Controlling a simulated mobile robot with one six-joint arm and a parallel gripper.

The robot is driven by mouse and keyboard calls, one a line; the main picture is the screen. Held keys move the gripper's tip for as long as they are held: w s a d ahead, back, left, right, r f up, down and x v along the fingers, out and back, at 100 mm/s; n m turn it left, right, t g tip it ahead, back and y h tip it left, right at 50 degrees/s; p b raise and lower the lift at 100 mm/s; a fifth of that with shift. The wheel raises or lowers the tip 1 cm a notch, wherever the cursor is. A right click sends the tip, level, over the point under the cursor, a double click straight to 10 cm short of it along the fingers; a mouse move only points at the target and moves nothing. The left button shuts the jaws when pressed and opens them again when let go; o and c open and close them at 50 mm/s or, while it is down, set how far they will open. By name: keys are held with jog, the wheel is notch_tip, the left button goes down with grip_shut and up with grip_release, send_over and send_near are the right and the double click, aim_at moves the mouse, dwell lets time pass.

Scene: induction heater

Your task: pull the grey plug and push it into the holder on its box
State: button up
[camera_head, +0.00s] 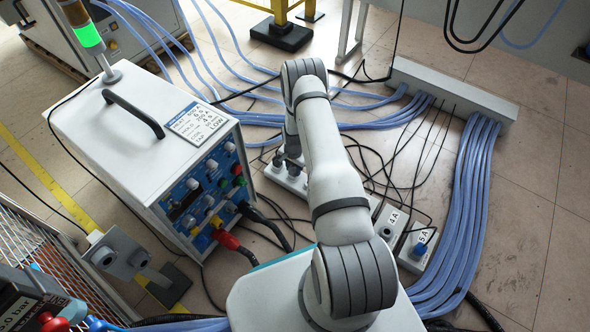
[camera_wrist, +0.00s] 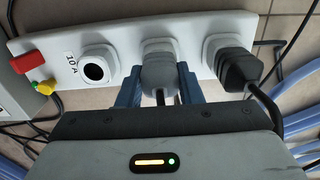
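In the wrist view, the grey plug (camera_wrist: 160,70) sits in the middle socket of a white socket strip (camera_wrist: 110,42), its dark cable running down toward me. My gripper (camera_wrist: 160,92) has one blue finger on each side of this plug. The fingers lie very close to its sides; I cannot tell whether they press on it. A darker plug (camera_wrist: 237,68) is seated to the right. An empty round socket marked 10 A (camera_wrist: 97,68) is to the left. In the head view, my arm hides most of the strip and the gripper. I cannot identify the holder for certain.
A white instrument box (camera_head: 130,125) with coloured knobs and cables stands left of the strip. Sockets marked 4 A (camera_head: 390,222) and 5 A (camera_head: 418,245) lie right of my arm. Blue hoses (camera_head: 465,200) and thin black cables cross the floor. A red block (camera_wrist: 29,62) is at the strip's left end.

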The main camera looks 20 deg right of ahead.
grip_shut()
jog(key=shift+r, duration=0.2)
jog(key=shift+r+p, duration=1.85)
jog(key=shift+r, duration=1)
